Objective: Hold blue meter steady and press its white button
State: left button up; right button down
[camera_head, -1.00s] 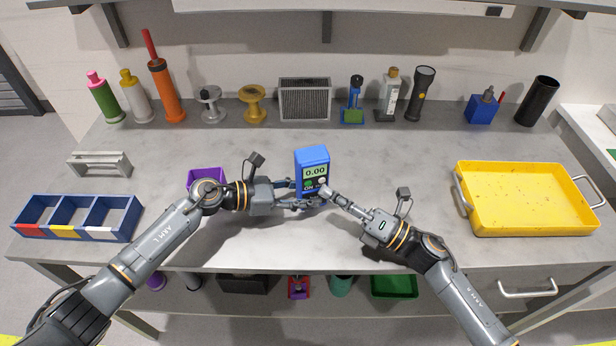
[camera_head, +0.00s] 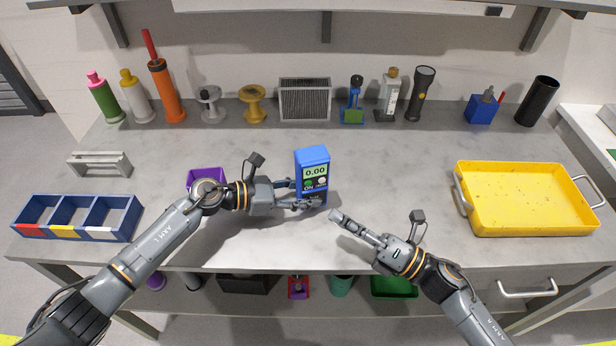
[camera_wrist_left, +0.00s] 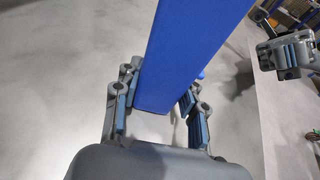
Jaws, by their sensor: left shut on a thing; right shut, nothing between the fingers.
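The blue meter (camera_head: 312,156) stands upright near the middle of the bench, its face toward me. Its display reads 0.00, with a green "ON" mark and a white button (camera_head: 321,182) below. My left gripper (camera_head: 308,196) is shut on the meter's lower part from the left. In the left wrist view the fingers lie on both sides of the blue body (camera_wrist_left: 180,60). My right gripper (camera_head: 336,214) is shut and empty, apart from the meter, to its lower right. It also shows in the left wrist view (camera_wrist_left: 290,58).
A yellow tray (camera_head: 530,228) stands at the right. A blue three-part bin (camera_head: 118,222) and a purple box (camera_head: 205,173) are at the left. Bottles, spools, a grille (camera_head: 304,98) and a flashlight (camera_head: 421,92) line the back.

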pick_arm(q)
jog(key=o, duration=1)
jog(key=shift+c, duration=0.2)
jog(key=shift+a, duration=0.1)
